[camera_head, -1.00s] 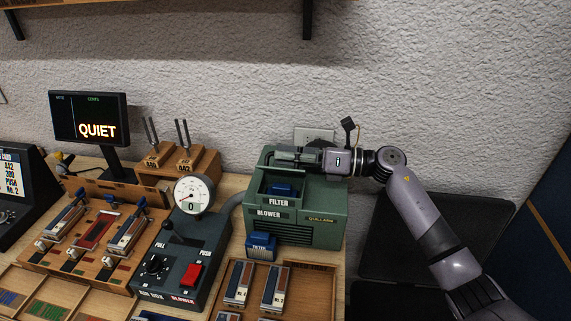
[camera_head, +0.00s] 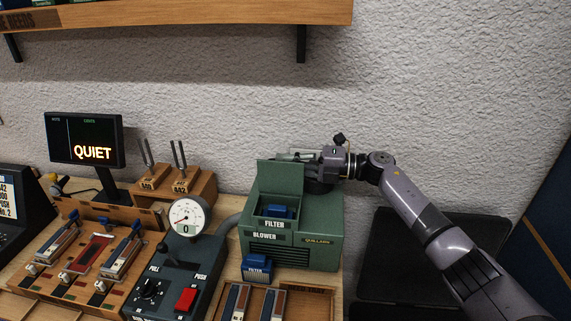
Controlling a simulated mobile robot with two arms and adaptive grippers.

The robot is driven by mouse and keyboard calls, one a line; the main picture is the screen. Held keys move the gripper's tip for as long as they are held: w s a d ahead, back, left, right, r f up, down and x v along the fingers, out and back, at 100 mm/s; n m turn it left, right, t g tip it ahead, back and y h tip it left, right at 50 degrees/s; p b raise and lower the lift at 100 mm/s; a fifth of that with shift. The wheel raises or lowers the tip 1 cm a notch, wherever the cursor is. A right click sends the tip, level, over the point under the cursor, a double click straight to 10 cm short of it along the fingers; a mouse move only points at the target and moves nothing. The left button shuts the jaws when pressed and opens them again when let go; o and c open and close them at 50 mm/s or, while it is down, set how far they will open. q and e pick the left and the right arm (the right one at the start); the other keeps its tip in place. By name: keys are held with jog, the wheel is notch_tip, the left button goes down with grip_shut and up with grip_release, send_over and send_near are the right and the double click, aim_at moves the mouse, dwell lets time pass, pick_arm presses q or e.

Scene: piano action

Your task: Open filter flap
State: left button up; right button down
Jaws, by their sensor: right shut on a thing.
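The filter flap (camera_head: 281,177) is a green panel standing upright at the back of the filter opening on the green blower box (camera_head: 322,229). A blue filter (camera_head: 277,212) shows inside the opening, above the FILTER label. My right gripper (camera_head: 296,157) is at the flap's top edge, partly behind it, and shut on it; the flap hides part of the fingers. My right arm comes in from the right side. My left gripper is not in view.
A second blue filter (camera_head: 257,266) stands in front of the box. A gauge (camera_head: 187,216) stands on the control box with the red push button (camera_head: 187,299) at the left. A wooden shelf (camera_head: 180,14) hangs above; the wall is close behind.

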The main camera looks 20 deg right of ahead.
jog(key=shift+w+d+f+m, duration=0.2)
jog(key=shift+w+f+m, duration=0.25)
jog(key=shift+m, duration=0.35)
jog(key=shift+s+f, duration=0.1)
jog(key=shift+f, duration=0.05)
jog(key=c, duration=1.7)
grip_release()
jog(key=shift+f, duration=0.1)
jog(key=shift+d+r, duration=0.1)
jog(key=shift+r, duration=0.1)
jog(key=v, duration=1.2)
jog(key=shift+r, duration=0.1)
